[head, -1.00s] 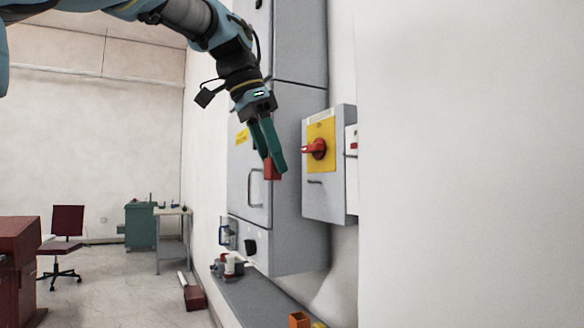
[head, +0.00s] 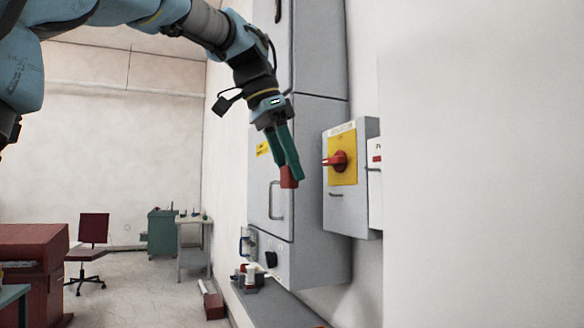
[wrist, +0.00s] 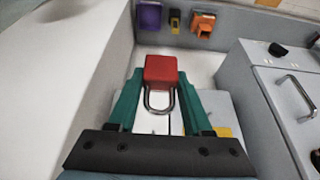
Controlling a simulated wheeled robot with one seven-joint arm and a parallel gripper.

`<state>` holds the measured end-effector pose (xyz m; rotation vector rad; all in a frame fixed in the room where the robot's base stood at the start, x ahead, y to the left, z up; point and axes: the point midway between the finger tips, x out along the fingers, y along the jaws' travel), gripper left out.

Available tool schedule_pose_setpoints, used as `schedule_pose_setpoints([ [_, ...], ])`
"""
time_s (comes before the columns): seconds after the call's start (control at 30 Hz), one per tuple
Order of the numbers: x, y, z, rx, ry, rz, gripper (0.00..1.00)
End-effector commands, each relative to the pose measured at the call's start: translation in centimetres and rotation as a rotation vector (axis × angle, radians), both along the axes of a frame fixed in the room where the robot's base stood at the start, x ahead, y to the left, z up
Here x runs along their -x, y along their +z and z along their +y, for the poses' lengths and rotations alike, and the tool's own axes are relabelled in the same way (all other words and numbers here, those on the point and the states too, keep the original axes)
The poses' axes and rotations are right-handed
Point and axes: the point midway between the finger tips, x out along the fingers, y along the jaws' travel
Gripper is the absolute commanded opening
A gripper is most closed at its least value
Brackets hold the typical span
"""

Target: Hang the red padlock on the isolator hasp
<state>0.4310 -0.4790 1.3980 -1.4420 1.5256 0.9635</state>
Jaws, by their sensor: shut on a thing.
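My gripper (head: 287,163) has its green fingers shut on the red padlock (head: 289,181), pointing down in mid-air. In the wrist view, the padlock's red body (wrist: 161,69) is between the fingertips and its metal shackle (wrist: 160,108) points back toward the palm. The grey isolator box (head: 350,208) is on the wall, to the right of the padlock in the head view and apart from it. It has a yellow plate (head: 343,174) and a red rotary handle (head: 337,160). A small dark piece (head: 336,194) sits below the plate; I cannot tell whether it is the hasp.
A tall grey cabinet (head: 312,150) with a bar handle (head: 275,200) stands behind my gripper. A ledge (head: 275,305) runs below it. The wrist view shows a purple bin (wrist: 150,17) and an orange one (wrist: 202,25). Open floor lies left, with a red chair (head: 92,235).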

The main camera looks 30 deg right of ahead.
Motion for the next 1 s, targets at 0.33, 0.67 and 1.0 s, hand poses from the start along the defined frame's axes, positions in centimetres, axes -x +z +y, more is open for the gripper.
schedule_pose_setpoints([
  [0.33,-0.1,0.0,1.7,0.001,0.001,0.000,0.00],
  [0.67,-0.1,0.0,3.3,0.000,0.000,0.000,0.00],
  [1.0,-0.3,0.0,4.9,0.000,0.000,-0.001,0.00],
])
